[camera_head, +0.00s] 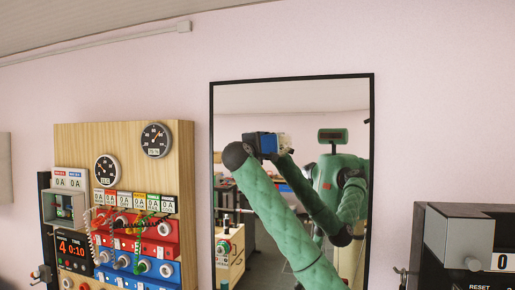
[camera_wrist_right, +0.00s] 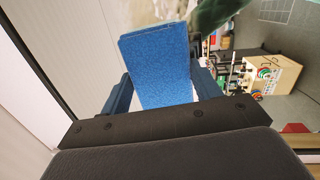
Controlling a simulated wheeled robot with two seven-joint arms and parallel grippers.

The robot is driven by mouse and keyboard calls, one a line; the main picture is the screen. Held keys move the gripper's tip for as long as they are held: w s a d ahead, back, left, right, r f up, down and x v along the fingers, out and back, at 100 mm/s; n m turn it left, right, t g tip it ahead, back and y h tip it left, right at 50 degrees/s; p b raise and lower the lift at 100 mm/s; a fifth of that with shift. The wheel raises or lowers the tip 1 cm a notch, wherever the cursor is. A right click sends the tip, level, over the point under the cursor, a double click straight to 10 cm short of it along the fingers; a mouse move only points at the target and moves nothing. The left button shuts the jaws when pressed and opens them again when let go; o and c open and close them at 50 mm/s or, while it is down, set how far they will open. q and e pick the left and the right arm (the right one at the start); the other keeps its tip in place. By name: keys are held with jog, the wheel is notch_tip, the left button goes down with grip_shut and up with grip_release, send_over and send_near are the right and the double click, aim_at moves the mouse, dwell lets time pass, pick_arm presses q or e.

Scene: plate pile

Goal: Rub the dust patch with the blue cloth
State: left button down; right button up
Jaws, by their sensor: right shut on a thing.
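The blue cloth (camera_wrist_right: 160,68) shows in the right wrist view as a thick, block-like blue pad. My right gripper (camera_wrist_right: 165,95) is shut on it, with a dark finger on each side. In the head view my right gripper (camera_head: 262,144) is raised in front of the upper part of a black-framed mirror (camera_head: 290,93). I cannot tell whether the cloth touches the glass. I cannot make out the dust patch; my arm and gripper cover part of the mirror. My left gripper is not in view.
A wooden panel (camera_head: 80,146) with gauges, red and blue modules and cables is on the left. A dark machine with a grey box (camera_head: 468,236) stands at the lower right. The mirror reflects my body and the room. Bare wall lies between the mirror and both.

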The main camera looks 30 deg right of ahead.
jog(key=shift+s+d+b, duration=0.3)
jog(key=shift+s+d, duration=0.35)
jog(key=shift+s, duration=0.25)
jog(key=shift+s+d, duration=0.1)
jog(key=shift+s, duration=0.05)
jog(key=shift+s+d+b, duration=0.8)
jog(key=shift+s+d, duration=1.2)
jog(key=shift+s, duration=0.15)
jog(key=shift+s+d, duration=0.35)
jog(key=shift+s, duration=0.15)
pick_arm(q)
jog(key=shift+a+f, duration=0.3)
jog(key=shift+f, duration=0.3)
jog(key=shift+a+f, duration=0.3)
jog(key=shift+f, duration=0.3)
